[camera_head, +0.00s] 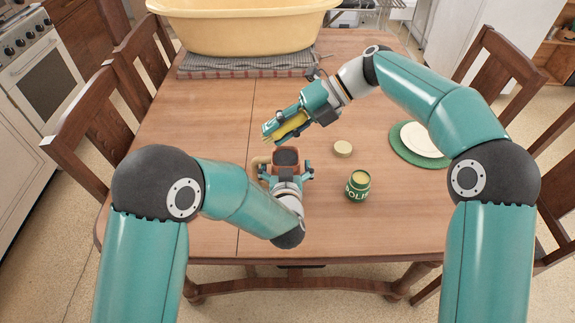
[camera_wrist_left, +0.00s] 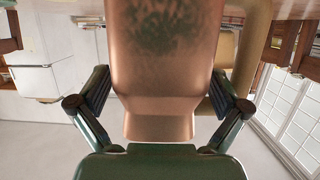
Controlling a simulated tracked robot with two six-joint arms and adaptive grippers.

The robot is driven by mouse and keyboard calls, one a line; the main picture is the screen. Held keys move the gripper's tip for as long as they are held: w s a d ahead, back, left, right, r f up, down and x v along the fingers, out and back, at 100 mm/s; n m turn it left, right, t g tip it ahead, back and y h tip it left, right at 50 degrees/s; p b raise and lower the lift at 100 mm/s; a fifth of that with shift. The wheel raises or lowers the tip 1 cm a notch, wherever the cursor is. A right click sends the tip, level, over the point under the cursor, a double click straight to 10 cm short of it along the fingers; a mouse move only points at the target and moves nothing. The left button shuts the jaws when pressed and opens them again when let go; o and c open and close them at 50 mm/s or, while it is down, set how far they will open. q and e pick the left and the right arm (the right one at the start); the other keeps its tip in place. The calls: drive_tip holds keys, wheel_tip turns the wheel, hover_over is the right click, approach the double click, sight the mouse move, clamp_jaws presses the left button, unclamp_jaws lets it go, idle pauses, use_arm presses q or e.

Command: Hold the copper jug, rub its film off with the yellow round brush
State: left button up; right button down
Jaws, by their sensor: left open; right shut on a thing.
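The copper jug (camera_head: 286,157) stands on the table with its pale handle (camera_head: 260,160) to the left in the head view. In the left wrist view the jug (camera_wrist_left: 165,80) fills the middle, with a dark greenish film patch (camera_wrist_left: 165,25) on its side. My left gripper (camera_head: 286,172) is open, its fingers on either side of the jug with gaps visible in the wrist view. My right gripper (camera_head: 284,124) is shut on the yellow brush (camera_head: 291,125), above the table just behind the jug. The brush is partly hidden by the fingers.
A green polish tin (camera_head: 358,187) stands open to the right of the jug. A round lid (camera_head: 342,149) lies behind it. A white plate (camera_head: 425,139) sits on a green mat at the right. A yellow tub (camera_head: 238,30) rests on a grey cloth at the back.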

use_arm(q)
drive_tip(key=shift+c, duration=0.3)
drive_tip(key=c, duration=1.4)
drive_tip(key=shift+o, duration=0.2)
